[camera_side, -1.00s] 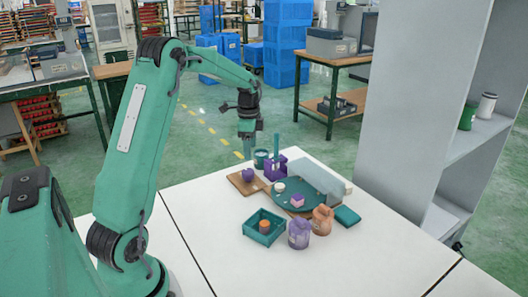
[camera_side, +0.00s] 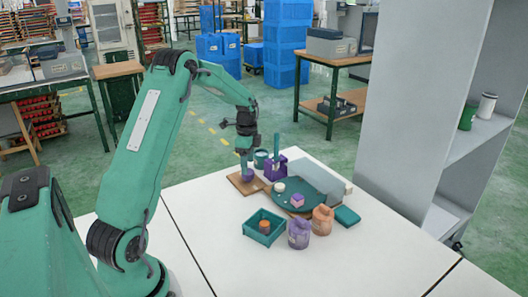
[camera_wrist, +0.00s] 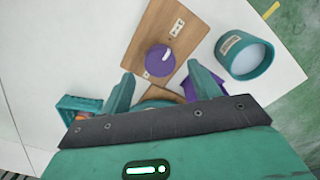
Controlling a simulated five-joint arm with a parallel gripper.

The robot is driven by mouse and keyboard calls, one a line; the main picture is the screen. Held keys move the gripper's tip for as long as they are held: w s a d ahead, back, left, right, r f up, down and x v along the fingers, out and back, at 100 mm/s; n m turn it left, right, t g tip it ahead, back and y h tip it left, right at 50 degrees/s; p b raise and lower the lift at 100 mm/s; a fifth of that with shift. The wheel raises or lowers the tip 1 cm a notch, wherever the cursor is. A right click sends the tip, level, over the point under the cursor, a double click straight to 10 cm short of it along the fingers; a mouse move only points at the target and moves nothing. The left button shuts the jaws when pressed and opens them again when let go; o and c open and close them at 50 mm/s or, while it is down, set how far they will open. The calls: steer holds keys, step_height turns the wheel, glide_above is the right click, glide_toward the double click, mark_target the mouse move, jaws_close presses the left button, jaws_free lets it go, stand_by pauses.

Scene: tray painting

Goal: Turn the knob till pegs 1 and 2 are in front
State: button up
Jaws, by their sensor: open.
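The purple round knob (camera_wrist: 160,60) sits on a wooden board (camera_wrist: 150,32). A white mark on the knob points to the upper right in the wrist view. Two small white labels are on the board, one above the knob and one below it; their print is too small to read. My gripper (camera_wrist: 160,70) is open, its fingers apart, with the knob ahead between their tips. In the side view my gripper is down close over the knob (camera_side: 247,176), partly hiding it. I cannot tell whether the fingers touch it. I cannot identify numbered pegs.
A teal cup (camera_wrist: 244,52) and a purple holder (camera_side: 276,170) stand beside the board. A round teal tray (camera_side: 285,197) carries small pieces. A square teal tray (camera_side: 263,236), a purple jar (camera_side: 299,234) and an orange jar (camera_side: 323,221) stand in front. The near white tabletop is clear.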

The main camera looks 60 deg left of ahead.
mark_target(248, 176)
steer(key=shift+f, duration=1.65)
steer(key=c, duration=1)
